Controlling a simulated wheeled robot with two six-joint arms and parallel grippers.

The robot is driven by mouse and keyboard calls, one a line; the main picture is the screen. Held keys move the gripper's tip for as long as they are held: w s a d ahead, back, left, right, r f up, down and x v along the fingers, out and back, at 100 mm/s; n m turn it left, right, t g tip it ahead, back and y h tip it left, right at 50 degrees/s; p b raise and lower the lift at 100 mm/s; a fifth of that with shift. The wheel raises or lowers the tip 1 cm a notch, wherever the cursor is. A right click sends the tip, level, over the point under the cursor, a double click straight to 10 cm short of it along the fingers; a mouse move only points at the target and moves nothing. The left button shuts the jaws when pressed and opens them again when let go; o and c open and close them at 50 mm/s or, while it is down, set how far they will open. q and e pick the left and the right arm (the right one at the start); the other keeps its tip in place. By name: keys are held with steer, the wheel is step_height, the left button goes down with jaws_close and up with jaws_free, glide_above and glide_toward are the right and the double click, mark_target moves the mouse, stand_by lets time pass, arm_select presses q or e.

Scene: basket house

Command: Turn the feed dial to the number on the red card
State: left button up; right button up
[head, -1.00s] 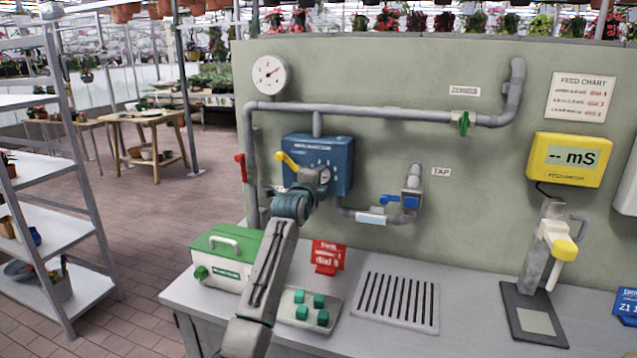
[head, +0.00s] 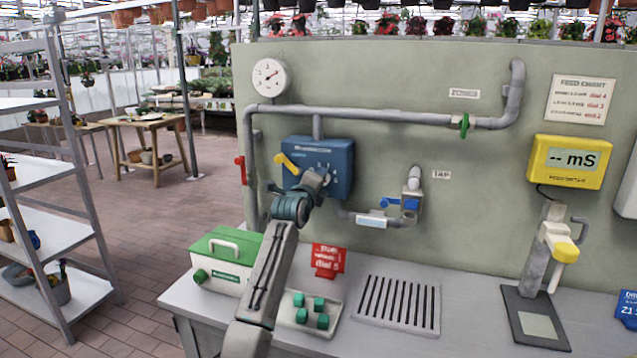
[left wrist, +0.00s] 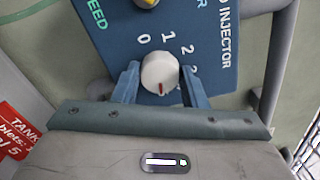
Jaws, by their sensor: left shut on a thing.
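The blue injector box (head: 338,160) is on the green wall, with a yellow lever (head: 285,162) at its left. Its white feed dial (left wrist: 160,70) has a red mark pointing toward the bottom of the left wrist view. The numbers 0, 1, 2 show around it; others are partly hidden by a finger. My left gripper (head: 318,180) is shut on the dial, its blue fingers (left wrist: 160,84) on either side of it. The red card (head: 328,260) stands on the bench and seems to read dial 5. My right gripper is not in view.
A green-lidded box (head: 225,262) and a tray with green blocks (head: 308,332) are near my left arm. A slotted drain (head: 397,303) and a yellow meter (head: 570,162) are to the right. Pipes and a blue-handled tap (head: 405,204) are beside the injector box.

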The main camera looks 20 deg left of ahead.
arm_select(q)
steer(key=o, duration=1)
steer(key=shift+c, duration=0.2)
steer(key=shift+s, duration=0.1)
steer(key=s+b, duration=0.2)
steer(key=s, duration=0.8)
steer(key=shift+s+a+b, duration=0.15)
steer(key=shift+s+b, duration=0.15)
steer(key=shift+f, duration=0.15)
